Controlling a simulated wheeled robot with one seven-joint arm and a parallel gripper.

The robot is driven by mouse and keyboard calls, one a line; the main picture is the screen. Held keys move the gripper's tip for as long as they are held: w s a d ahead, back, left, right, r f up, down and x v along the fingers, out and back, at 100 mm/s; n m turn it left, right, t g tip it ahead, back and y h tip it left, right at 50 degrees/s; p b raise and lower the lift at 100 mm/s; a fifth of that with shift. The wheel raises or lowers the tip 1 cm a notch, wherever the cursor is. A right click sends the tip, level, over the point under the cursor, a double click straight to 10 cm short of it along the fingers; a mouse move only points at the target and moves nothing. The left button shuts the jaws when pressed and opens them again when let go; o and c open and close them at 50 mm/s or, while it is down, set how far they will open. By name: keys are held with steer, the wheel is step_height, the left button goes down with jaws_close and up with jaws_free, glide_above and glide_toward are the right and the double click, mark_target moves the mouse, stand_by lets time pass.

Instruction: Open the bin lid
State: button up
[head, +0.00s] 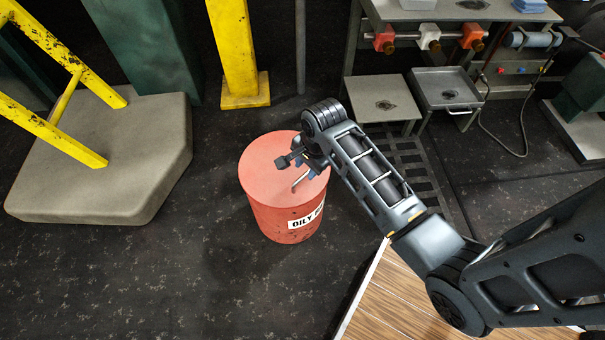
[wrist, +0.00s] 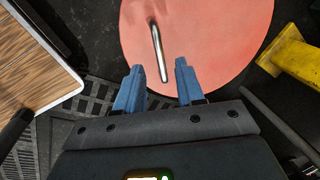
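The bin (head: 283,215) is a red drum with a white label reading "OILY", the rest hidden by its curve. It stands upright on the dark floor. Its flat red lid (head: 262,160) is on top and looks closed. A thin metal handle (head: 300,180) is on the lid; in the wrist view the handle (wrist: 158,50) is a bent bar on the lid (wrist: 215,35). My gripper (head: 297,160) is over the lid. In the wrist view its two blue fingers (wrist: 160,82) are apart, with the handle's near end showing between their tips. Contact with the handle cannot be told.
A yellow post (head: 238,60) stands behind the bin. A concrete block (head: 110,160) with a yellow frame is at left. A workbench (head: 450,12) and low grey trays (head: 447,90) are at the back right. A wooden surface (head: 395,305) is at front right. Floor left of the bin is clear.

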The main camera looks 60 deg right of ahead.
mark_target(304, 176)
steer(key=shift+w+d+f+b, duration=0.1)
steer(key=shift+w+f+b, duration=0.15)
steer(key=shift+f, duration=0.75)
steer(key=shift+w+f+b, duration=0.1)
steer(key=shift+f+b, duration=0.2)
steer(key=shift+f, duration=0.65)
steer(key=shift+c, duration=0.3)
jaws_close()
